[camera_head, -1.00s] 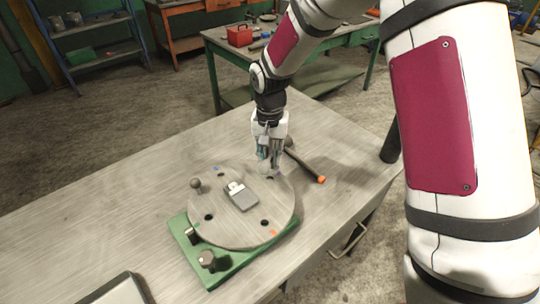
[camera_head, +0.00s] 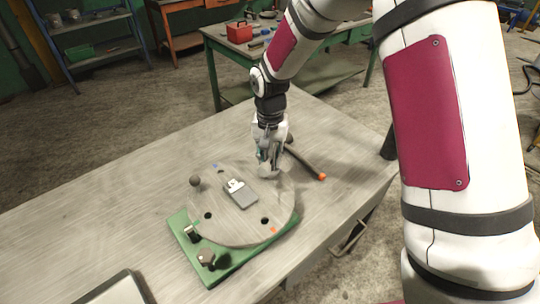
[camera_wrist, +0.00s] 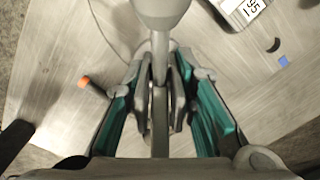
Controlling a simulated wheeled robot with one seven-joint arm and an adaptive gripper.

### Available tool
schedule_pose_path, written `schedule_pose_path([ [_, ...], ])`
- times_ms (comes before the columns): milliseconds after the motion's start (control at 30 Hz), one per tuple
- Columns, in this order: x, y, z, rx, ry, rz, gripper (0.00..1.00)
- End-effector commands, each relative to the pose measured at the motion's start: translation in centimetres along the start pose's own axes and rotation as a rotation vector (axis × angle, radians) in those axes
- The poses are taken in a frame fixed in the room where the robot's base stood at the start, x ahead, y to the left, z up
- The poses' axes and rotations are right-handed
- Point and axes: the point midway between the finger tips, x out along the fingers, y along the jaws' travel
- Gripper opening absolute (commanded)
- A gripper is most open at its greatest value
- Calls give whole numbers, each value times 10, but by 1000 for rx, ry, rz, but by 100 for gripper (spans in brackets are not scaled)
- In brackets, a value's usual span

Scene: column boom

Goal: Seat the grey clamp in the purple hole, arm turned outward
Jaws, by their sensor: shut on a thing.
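The grey clamp (camera_wrist: 160,85) is between my fingers in the wrist view, with its wider rounded end toward the top of that picture. My gripper (camera_head: 268,158) is shut on it, over the far right part of the round grey disc (camera_head: 230,228). The gripper also shows in the wrist view (camera_wrist: 160,112), with teal inner finger parts on both sides. I cannot tell whether the clamp's lower end is in a hole or only close above the disc. No purple mark shows; the spot under the gripper is hidden.
A grey block with a white label (camera_head: 241,193) lies mid-disc. Open holes (camera_head: 265,221) (camera_head: 208,215) show. The disc sits on a green base (camera_head: 225,268). An orange-tipped dark handle (camera_head: 308,166) lies right of the gripper.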

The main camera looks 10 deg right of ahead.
Motion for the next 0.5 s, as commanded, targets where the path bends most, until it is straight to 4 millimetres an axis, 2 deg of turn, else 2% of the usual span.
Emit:
schedule_pose_path([
  [500,13,0,0,0,1,-1,0],
])
